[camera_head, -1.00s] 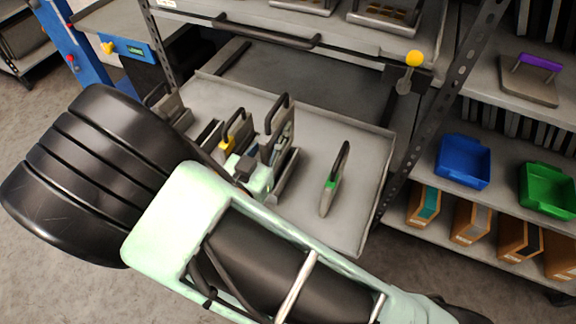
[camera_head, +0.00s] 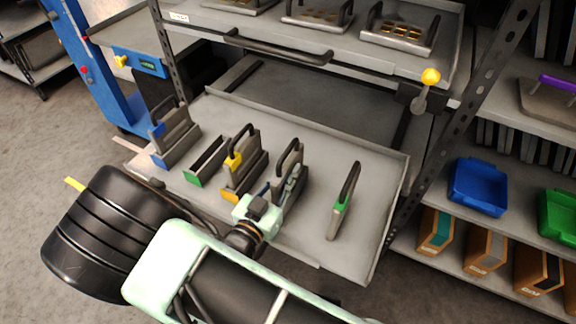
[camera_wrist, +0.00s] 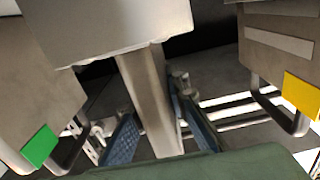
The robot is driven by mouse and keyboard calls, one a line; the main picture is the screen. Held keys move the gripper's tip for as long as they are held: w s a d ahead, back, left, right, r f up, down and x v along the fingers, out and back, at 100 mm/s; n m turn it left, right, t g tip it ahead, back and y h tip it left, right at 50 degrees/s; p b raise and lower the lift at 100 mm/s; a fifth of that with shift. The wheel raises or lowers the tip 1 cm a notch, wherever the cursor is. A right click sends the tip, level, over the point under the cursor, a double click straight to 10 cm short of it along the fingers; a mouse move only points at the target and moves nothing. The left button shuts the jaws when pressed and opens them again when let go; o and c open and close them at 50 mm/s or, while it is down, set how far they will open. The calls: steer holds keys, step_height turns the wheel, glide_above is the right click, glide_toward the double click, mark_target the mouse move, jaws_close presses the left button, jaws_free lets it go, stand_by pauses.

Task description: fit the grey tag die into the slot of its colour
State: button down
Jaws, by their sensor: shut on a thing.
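The grey tag die (camera_head: 285,164) is a grey plate with a dark handle, standing upright at the middle of the tray (camera_head: 330,140) in the head view. My gripper (camera_head: 275,203) is shut on its handle from the near side. In the wrist view, my blue-padded fingers (camera_wrist: 155,135) close on the handle bar (camera_wrist: 150,100), with the die's plate (camera_wrist: 105,22) above. The die is at its holder (camera_head: 292,195), whose slot is mostly hidden by the die and my gripper. I cannot tell whether the die is fully seated.
A yellow tag die (camera_head: 236,162) and a blue tag die (camera_head: 172,128) stand in holders to the left. An empty green holder (camera_head: 206,160) sits between them. A green tag die (camera_head: 343,203) stands to the right, with bare tray around it. A shelf (camera_head: 290,45) overhangs behind.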

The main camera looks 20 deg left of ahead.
mark_target(273, 196)
steer(key=shift+f, duration=0.1)
steer(key=shift+f, duration=0.15)
steer(key=c, duration=1.9)
jaws_free()
steer(key=shift+f, duration=0.1)
steer(key=shift+s, duration=0.3)
steer(key=s, duration=0.3)
steer(key=s+p, duration=0.1)
steer(key=s, duration=0.3)
steer(key=s+a+p, duration=0.1)
steer(key=s, duration=0.3)
steer(key=shift+s, duration=0.2)
